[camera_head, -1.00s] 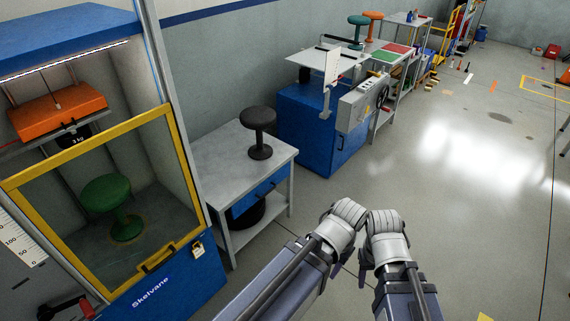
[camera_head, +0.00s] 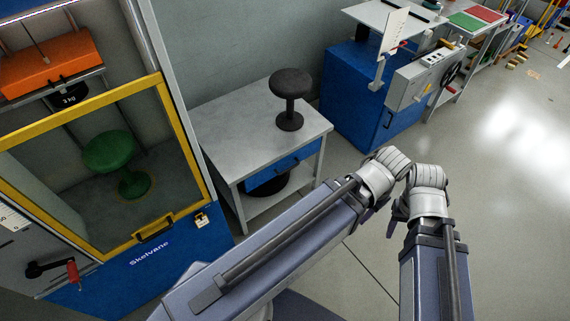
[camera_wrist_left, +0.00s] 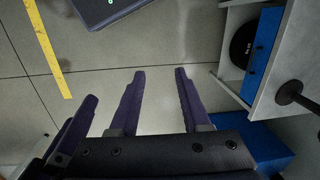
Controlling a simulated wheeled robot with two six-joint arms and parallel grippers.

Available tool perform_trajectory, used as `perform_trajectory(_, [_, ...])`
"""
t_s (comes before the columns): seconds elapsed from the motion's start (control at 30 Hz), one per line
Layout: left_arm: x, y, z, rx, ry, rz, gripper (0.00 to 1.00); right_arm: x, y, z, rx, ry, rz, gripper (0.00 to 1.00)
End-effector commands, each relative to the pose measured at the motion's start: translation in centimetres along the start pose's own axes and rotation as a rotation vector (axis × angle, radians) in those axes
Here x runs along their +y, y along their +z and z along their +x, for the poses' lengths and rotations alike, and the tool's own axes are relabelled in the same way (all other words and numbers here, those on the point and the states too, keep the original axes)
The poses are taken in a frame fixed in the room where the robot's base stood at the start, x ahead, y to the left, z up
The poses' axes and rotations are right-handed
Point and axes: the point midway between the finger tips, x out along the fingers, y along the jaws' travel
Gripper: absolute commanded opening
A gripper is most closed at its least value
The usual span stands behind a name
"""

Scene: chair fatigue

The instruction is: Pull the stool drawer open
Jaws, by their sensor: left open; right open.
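The blue stool drawer (camera_head: 268,181) is shut under the top of a grey metal table (camera_head: 228,150), with a small dark handle on its front. A black stool (camera_head: 290,100) stands upright on that table. In the left wrist view the drawer (camera_wrist_left: 263,48) is at the upper right. My left gripper (camera_wrist_left: 158,72) is open and empty above bare floor, apart from the drawer. My right gripper (camera_head: 402,212) is beside the left one in the head view, to the right of the table, touching nothing I can see; its fingers are partly hidden.
A dark round object (camera_head: 270,186) sits on the shelf below the drawer. A glass-fronted test cabinet (camera_head: 165,245) with a green stool inside stands left of the table. A blue cabinet (camera_head: 350,90) stands to its right.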

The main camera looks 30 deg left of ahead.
Motion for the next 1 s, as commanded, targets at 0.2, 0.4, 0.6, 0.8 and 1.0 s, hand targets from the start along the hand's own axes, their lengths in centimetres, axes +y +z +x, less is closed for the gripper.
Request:
perform_trajectory(0.2, [-0.7,-1.0,1.6,0.011,0.009,0.001,0.47,-0.1,-0.1,1.5,0.0,0.0,0.0,0.5])
perform_trajectory(0.4, [-5.5,-6.0,8.7,0.084,0.053,0.018,0.47,-0.8,-0.5,8.3,0.0,0.001,0.0,0.5])
perform_trajectory(0.6, [-14.2,-10.8,16.7,0.202,0.072,0.044,0.47,-1.5,-0.9,15.8,0.0,0.002,-0.001,0.5])
perform_trajectory(0.8, [-24.4,-13.3,24.1,0.322,0.041,0.061,0.47,-2.1,-1.4,22.9,0.0,0.004,-0.002,0.5])
perform_trajectory(1.0, [-33.5,-13.4,29.5,0.41,-0.02,0.073,0.47,-2.6,-1.6,28.0,0.0,0.005,-0.002,0.5])
